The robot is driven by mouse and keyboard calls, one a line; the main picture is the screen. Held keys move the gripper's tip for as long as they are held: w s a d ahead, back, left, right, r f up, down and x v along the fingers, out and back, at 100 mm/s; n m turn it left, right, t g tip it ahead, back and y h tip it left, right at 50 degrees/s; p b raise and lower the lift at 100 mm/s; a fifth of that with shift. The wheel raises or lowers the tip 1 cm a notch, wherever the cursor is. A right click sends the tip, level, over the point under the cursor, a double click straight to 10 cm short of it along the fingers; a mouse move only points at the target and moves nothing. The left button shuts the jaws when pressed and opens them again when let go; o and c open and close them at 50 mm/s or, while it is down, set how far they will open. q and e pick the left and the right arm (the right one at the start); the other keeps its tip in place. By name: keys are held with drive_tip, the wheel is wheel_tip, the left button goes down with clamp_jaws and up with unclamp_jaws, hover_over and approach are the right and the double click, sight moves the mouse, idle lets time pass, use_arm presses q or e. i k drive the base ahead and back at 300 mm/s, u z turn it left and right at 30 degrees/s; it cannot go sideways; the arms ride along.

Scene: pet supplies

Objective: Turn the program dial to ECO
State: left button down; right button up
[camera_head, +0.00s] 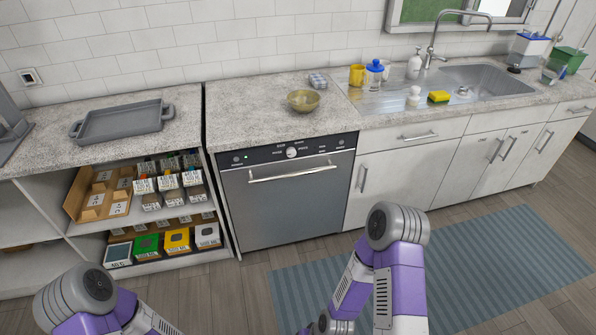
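The dishwasher (290,200) stands in the middle under the counter, with its door shut and a long bar handle across the front. The program dial (292,152) is a small round light knob in the middle of the black control panel (260,156). Small labels sit around the dial, too small to read, so I cannot tell its setting. My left arm shows at the bottom left and my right arm at the bottom centre right. Neither gripper's fingers can be seen, and nothing of mine touches the dial.
A bowl (303,100) stands on the counter above the dishwasher. A grey tray (122,122) is on the left counter over open shelves of boxes. A sink (485,82) is at right. A blue striped rug (480,262) lies on the floor before the cabinets.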

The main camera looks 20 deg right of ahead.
sight(291, 151)
drive_tip(key=u, duration=0.6)
drive_tip(key=i, duration=1.35)
drive_tip(key=z, duration=0.6)
